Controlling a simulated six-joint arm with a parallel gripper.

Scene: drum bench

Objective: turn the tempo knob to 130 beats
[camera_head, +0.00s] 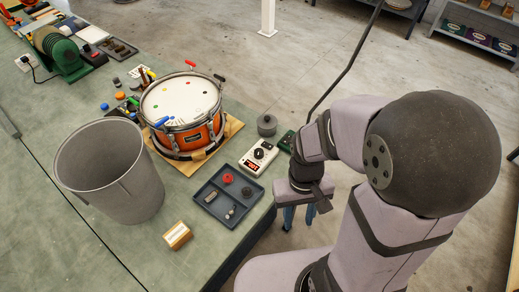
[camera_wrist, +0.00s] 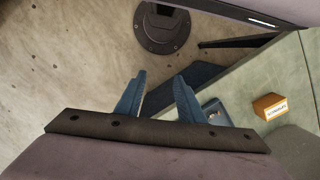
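The tempo box (camera_head: 259,158) is a white device on the bench, right of the drum, with a dark round knob (camera_head: 259,153) and a red lit display (camera_head: 252,167). The digits are too small to read surely. My gripper (camera_head: 299,222) hangs beyond the bench's right edge, to the right of and apart from the box. In the wrist view its two blue fingers (camera_wrist: 160,95) stand apart with nothing between them. The tempo box does not show in the wrist view.
A dark tray (camera_head: 210,205) with small parts lies in front of the box. An orange drum (camera_head: 186,110) on a wooden board, a grey bin (camera_head: 75,160), a small wooden block (camera_head: 177,235) and a grey lidded pot (camera_head: 267,125) stand around. A green item (camera_head: 287,141) lies right of the box.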

